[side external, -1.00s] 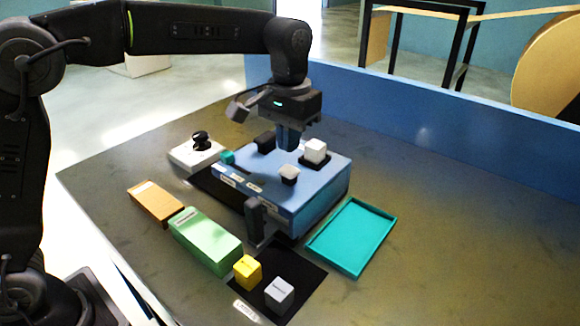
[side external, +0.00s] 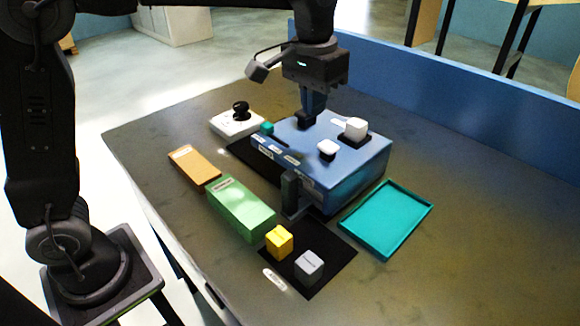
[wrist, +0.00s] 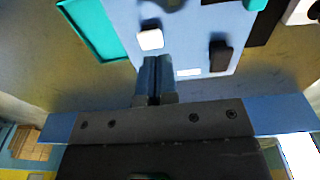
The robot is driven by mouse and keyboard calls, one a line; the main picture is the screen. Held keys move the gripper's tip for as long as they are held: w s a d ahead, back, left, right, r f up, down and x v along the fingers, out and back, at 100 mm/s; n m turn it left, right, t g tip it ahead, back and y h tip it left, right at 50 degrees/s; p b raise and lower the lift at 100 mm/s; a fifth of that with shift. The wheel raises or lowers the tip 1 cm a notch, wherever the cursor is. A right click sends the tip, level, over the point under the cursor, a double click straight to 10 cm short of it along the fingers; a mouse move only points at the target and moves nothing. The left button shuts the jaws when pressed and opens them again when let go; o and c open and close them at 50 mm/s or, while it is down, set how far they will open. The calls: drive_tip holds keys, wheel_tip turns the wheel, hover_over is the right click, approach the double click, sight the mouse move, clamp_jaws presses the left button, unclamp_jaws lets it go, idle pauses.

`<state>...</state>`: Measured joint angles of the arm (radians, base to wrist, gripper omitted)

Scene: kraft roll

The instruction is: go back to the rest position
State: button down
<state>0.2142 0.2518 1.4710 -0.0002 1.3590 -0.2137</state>
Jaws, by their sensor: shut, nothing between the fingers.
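My gripper (side external: 313,108) is shut and empty. It hangs above the far side of the blue box (side external: 345,185), and its tips overlap a dark block (side external: 306,120) in the side view. In the wrist view my gripper's fingers (wrist: 156,62) are pressed together in front of the blue box (wrist: 190,25). A white block (wrist: 150,39) shows beyond them to the left and a dark block (wrist: 220,55) to the right. The height of the tips above the box is hard to tell.
Green (side external: 240,208) and orange (side external: 194,167) blocks are at left, yellow (side external: 279,242) and grey (side external: 309,266) cubes in front. A white base with a black knob (side external: 238,118) stands behind.

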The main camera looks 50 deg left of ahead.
drive_tip(key=s+a+f+t, duration=0.2)
drive_tip(key=s+a, duration=0.2)
drive_tip(key=s, duration=0.6)
drive_tip(key=s+a+f+t, duration=0.2)
drive_tip(key=s+a, duration=0.3)
drive_tip(key=s, duration=0.6)
drive_tip(key=shift+s+t, duration=0.25)
drive_tip(key=shift+t, duration=0.25)
